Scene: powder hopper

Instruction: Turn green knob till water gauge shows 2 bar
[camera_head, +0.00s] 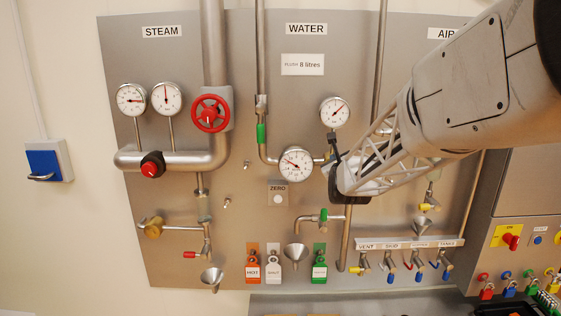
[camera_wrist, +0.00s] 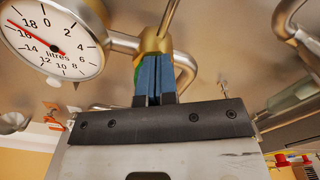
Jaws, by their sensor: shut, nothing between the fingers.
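The water pressure gauge (camera_head: 334,112) is the upper small white dial under the WATER sign. Its red needle points up and to the right; its figures are too small to read. My gripper (camera_wrist: 155,82) is shut and empty, its blue fingers together in front of a brass valve body (camera_wrist: 157,42). A sliver of green (camera_wrist: 138,72), perhaps the green knob, shows just left of the fingers; the rest is hidden behind them. Whether the fingers touch it I cannot tell. In the head view my gripper and arm cover this spot.
A litres dial (camera_wrist: 52,38), also in the head view (camera_head: 296,165), sits close left of the valve. A green lever (camera_head: 261,133) is on the left pipe and a green-handled tap (camera_head: 323,214) below. A funnel (camera_head: 295,252) and several labelled small valves (camera_head: 390,265) are lower.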

